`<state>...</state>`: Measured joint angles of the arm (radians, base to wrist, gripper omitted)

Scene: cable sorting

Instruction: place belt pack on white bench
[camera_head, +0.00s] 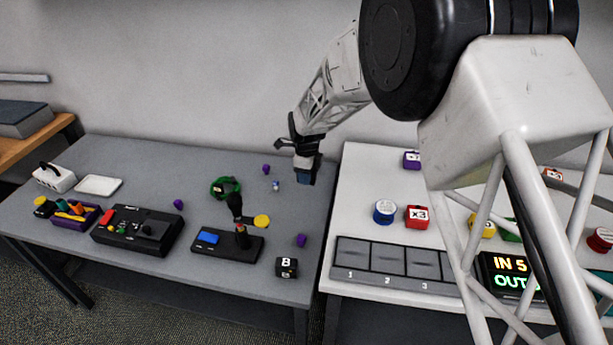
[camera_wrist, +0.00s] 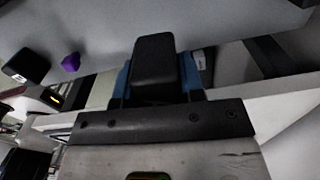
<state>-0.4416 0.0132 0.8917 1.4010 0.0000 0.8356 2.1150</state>
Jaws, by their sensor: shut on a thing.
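My gripper (camera_head: 307,158) is shut on a dark blue pack, which I take to be the belt pack (camera_head: 304,178). It hangs near the right edge of the grey bench (camera_head: 150,260), close to the gap beside the white bench (camera_head: 362,180). I cannot tell its exact height above the surface. In the wrist view, the blue pack (camera_wrist: 206,76) shows on both sides of a black gripper finger, which hides its middle.
The white bench holds a blue spool (camera_head: 384,211), a red x3 block (camera_head: 417,217), a numbered tray (camera_head: 390,262) and a lit display (camera_head: 510,270). Its back left area is clear. My arm hides part of its right side. Black devices and purple pieces lie on the grey bench.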

